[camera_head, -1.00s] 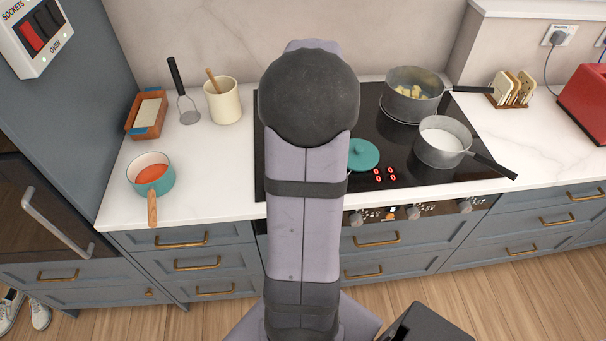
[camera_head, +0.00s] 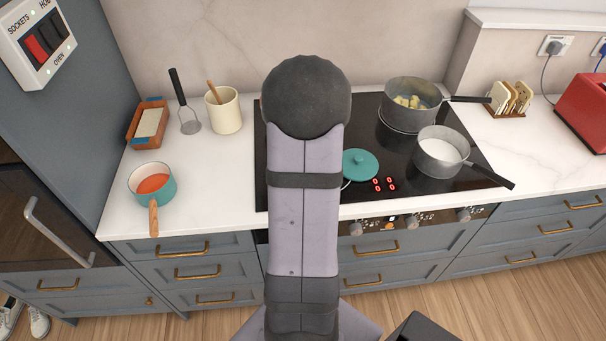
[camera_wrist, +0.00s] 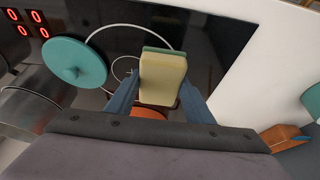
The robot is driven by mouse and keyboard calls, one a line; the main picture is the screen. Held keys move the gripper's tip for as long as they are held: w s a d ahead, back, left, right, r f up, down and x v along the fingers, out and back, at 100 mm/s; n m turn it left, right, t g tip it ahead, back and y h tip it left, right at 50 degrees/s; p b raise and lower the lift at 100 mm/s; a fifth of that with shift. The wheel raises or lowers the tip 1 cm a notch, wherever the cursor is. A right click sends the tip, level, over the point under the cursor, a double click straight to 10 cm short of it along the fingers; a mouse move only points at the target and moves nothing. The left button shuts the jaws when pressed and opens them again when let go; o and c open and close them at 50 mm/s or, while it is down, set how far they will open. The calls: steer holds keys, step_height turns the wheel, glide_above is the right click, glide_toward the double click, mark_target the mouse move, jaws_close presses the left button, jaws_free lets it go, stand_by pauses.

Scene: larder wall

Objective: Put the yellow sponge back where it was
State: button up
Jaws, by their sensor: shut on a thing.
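In the wrist view the yellow sponge (camera_wrist: 162,80), with a green layer along its far edge, is held between the two blue-grey fingers of my gripper (camera_wrist: 160,98). The gripper is shut on it. The sponge is seen over the black hob, to the right of the teal lid in that view. In the head view my own arm hides the gripper and the sponge. An orange patch shows just below the sponge in the wrist view; I cannot tell what it is.
On the hob (camera_head: 275,195) are the teal lid (camera_head: 360,164), a pot with yellowish pieces (camera_head: 408,115) and a pan of white liquid (camera_head: 440,160). To the left are a teal saucepan (camera_head: 152,184), terracotta tray (camera_head: 134,137), masher (camera_head: 189,122) and utensil jar (camera_head: 223,113).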

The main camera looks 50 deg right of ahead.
steer(key=shift+f, duration=2.05)
steer(key=shift+f, duration=0.1)
steer(key=shift+f+b, duration=0.15)
steer(key=shift+b, duration=0.2)
steer(key=o, duration=1)
steer(key=shift+r, duration=0.2)
steer(key=shift+r+p, duration=0.15)
steer(key=shift+p, duration=0.2)
steer(key=b+v, duration=0.2)
steer(key=v, duration=0.9)
steer(key=shift+s+a+r, duration=0.1)
steer(key=shift+s+r, duration=0.05)
steer(key=shift+r, duration=0.2)
steer(key=shift+a, duration=0.1)
